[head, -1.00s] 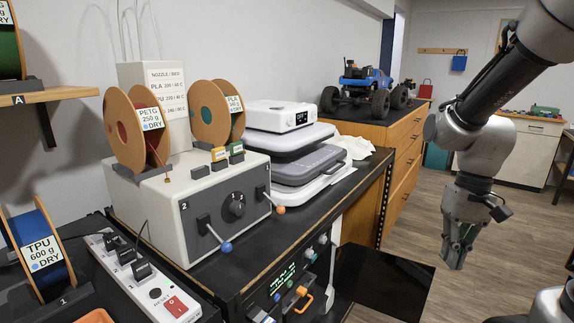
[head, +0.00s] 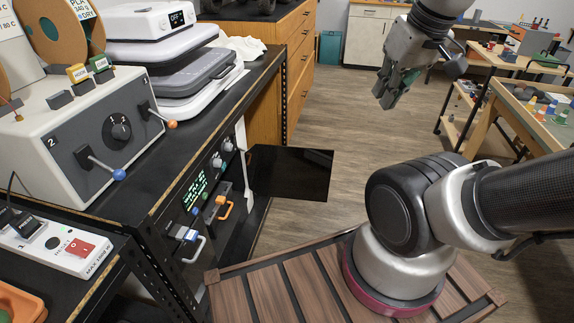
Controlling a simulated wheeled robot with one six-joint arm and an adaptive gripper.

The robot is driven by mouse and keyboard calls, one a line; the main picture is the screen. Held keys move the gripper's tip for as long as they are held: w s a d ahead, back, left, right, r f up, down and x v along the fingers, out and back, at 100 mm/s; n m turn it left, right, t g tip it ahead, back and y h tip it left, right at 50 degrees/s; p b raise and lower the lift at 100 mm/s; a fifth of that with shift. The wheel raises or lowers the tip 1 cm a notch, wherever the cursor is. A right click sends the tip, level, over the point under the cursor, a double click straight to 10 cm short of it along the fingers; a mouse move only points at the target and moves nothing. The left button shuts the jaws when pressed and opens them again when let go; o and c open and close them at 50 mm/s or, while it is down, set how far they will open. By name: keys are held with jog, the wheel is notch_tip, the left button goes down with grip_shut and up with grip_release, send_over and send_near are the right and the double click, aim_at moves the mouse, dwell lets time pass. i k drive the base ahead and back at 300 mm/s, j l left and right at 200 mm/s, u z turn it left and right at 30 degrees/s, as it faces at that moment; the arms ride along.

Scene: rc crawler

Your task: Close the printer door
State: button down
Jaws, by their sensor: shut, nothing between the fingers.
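The printer door (head: 291,173) is a dark, glossy panel. It stands swung open, sticking out to the right from the front of the black bench. The printer's front (head: 203,185) sits under the bench top, with a lit green display, knobs and an orange handle. Most of the printer's inside is hidden from this angle. My gripper (head: 383,102) hangs in the air at the upper right, pointing down. It is shut and empty, apart from the door and to the right of it in the picture.
On the bench top stand a grey control box (head: 85,140) with levers and a stack of white and grey devices (head: 165,60). A wooden drawer cabinet (head: 300,60) is behind. Open floor (head: 335,110) lies between the door and the work tables (head: 500,110) at right.

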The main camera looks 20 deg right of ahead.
aim_at(295, 173)
jog(key=z, duration=1.8)
jog(key=i+u, duration=0.1)
jog(key=i, duration=0.4)
jog(key=i+l+u, duration=0.15)
jog(key=i, duration=0.35)
jog(key=i+l+u, duration=0.1)
jog(key=i, duration=0.4)
jog(key=i+u, duration=0.25)
jog(key=i, duration=0.3)
jog(key=i+u, duration=0.25)
jog(key=i, duration=0.3)
jog(key=i+l+u, duration=0.25)
jog(key=i, duration=0.3)
jog(key=i+l+u, duration=0.25)
jog(key=i, duration=0.3)
jog(key=i+u, duration=0.25)
jog(key=u, duration=0.15)
jog(key=i+u, duration=0.35)
jog(key=i+l+u, duration=0.1)
jog(key=u, duration=0.3)
jog(key=i+l+u, duration=0.15)
jog(key=u, duration=0.25)
jog(key=i+u, duration=0.1)
jog(key=u, duration=2.2)
jog(key=k+u, duration=0.4)
jog(key=k+j+u, duration=0.2)
jog(key=k+u, duration=0.2)
jog(key=k, duration=0.05)
